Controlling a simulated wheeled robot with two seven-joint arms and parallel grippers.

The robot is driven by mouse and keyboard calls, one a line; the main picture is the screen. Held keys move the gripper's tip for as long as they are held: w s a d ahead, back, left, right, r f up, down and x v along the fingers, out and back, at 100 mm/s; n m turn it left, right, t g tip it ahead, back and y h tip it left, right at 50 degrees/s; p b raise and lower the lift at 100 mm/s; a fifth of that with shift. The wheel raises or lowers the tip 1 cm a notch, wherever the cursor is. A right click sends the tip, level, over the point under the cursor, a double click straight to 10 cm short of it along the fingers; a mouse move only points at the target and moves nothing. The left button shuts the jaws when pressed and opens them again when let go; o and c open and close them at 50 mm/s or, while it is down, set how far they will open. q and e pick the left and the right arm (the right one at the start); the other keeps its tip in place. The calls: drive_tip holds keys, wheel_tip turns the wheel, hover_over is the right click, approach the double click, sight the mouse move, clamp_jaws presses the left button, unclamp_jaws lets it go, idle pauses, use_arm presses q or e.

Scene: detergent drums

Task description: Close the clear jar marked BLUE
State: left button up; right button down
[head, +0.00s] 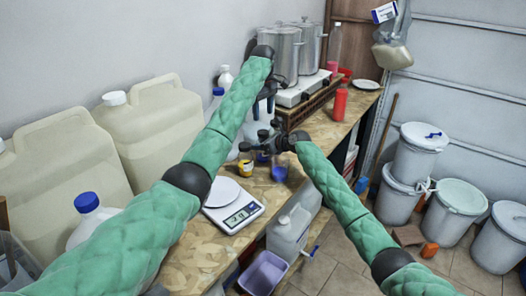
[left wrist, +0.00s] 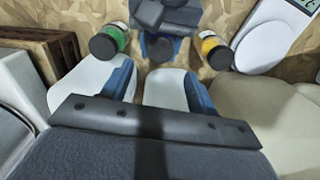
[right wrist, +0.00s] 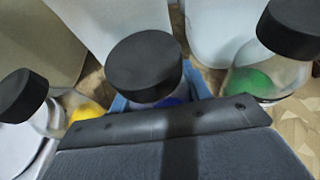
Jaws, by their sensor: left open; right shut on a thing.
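The clear jar with blue contents shows in the right wrist view under a black lid (right wrist: 145,65). The lid sits on its top; whether it is tight I cannot tell, and no label is readable. My right gripper (head: 268,147) is shut on this jar, its blue fingers around the body below the lid. My left gripper (left wrist: 158,88) is open and empty, beyond the jar in the head view; it faces the jar and my right gripper. A yellow-filled jar (head: 246,165) and a green-filled jar (left wrist: 110,42), both black-lidded, stand on either side.
Large jugs (head: 150,120) line the wall. Steel pots (head: 280,50) stand on a hotplate behind. A red bottle (head: 340,102) stands at right. White drums (head: 415,150) are on the floor.

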sight(263, 131)
use_arm(q)
drive_tip(key=shift+n, duration=0.5)
drive_tip(key=shift+f, duration=0.15)
drive_tip(key=shift+f, duration=3.9)
drive_tip(key=c, duration=1)
drive_tip(key=shift+m, duration=1.6)
